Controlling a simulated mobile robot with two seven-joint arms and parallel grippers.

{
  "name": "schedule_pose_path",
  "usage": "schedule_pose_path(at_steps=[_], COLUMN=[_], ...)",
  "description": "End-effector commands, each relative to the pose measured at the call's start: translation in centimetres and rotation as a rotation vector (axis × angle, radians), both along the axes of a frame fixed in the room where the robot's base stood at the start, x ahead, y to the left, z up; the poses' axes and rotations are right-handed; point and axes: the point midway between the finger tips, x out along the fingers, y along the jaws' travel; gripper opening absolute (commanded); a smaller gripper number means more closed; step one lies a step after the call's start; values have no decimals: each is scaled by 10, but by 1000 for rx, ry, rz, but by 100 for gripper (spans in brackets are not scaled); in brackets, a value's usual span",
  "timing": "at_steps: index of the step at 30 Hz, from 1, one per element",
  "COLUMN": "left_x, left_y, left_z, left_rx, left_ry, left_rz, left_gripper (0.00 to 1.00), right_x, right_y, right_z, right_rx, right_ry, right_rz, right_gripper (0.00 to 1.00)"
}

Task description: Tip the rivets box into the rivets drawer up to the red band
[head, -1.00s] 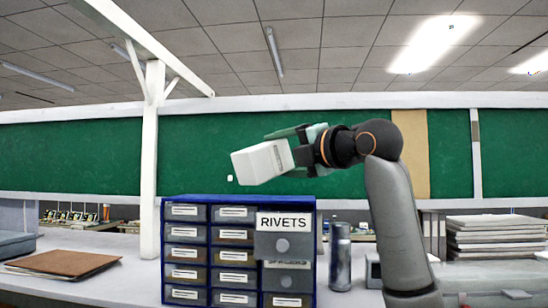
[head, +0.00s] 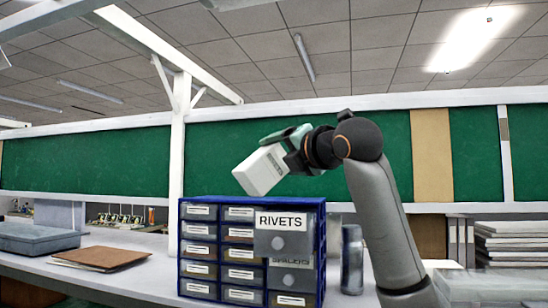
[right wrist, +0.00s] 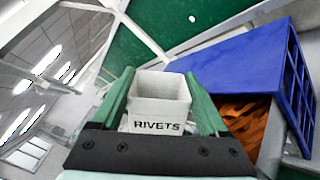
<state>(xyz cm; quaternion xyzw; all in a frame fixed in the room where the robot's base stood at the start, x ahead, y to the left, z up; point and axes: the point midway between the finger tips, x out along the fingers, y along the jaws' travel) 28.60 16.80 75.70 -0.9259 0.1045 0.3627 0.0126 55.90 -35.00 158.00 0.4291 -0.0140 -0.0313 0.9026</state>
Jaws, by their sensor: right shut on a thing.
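The white rivets box (head: 262,172) is in my right gripper (head: 285,152), tilted with its left end down, above the blue drawer cabinet. In the right wrist view the box (right wrist: 158,100) reads RIVETS and sits between the green fingers (right wrist: 160,88). Its mouth shows pale inner walls; I cannot tell what is at its bottom. The rivets drawer (head: 281,244), grey with a RIVETS label, sticks out of the cabinet's top right. In the right wrist view, orange-brown pieces (right wrist: 243,118) lie in the open drawer, right of the box. No red band shows. My left gripper is out of view.
The blue cabinet (head: 321,250) holds several other labelled drawers, which look shut. A grey bottle (head: 352,260) stands close to its right. A brown folder (head: 100,257) and a grey bin (head: 42,238) lie on the bench at left. Stacked white trays (head: 510,243) stand at right.

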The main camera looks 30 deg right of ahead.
Motion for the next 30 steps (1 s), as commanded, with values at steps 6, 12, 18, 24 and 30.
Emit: schedule_pose_path(at_steps=[6,12,18,24,30], left_x=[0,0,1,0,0], left_y=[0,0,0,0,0], left_z=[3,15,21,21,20], left_rx=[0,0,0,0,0], left_ry=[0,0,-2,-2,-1], left_rz=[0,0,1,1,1], left_gripper=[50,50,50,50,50], right_x=[-2,-2,-2,-1,-1], right_y=[-1,2,5,6,8], right_z=[5,22,36,44,48], right_rx=[-48,-247,-534,-765,-871], right_ry=[-1,13,35,52,60], right_rz=[-10,-11,-14,-12,-10], right_gripper=[2,2,2,2,2])
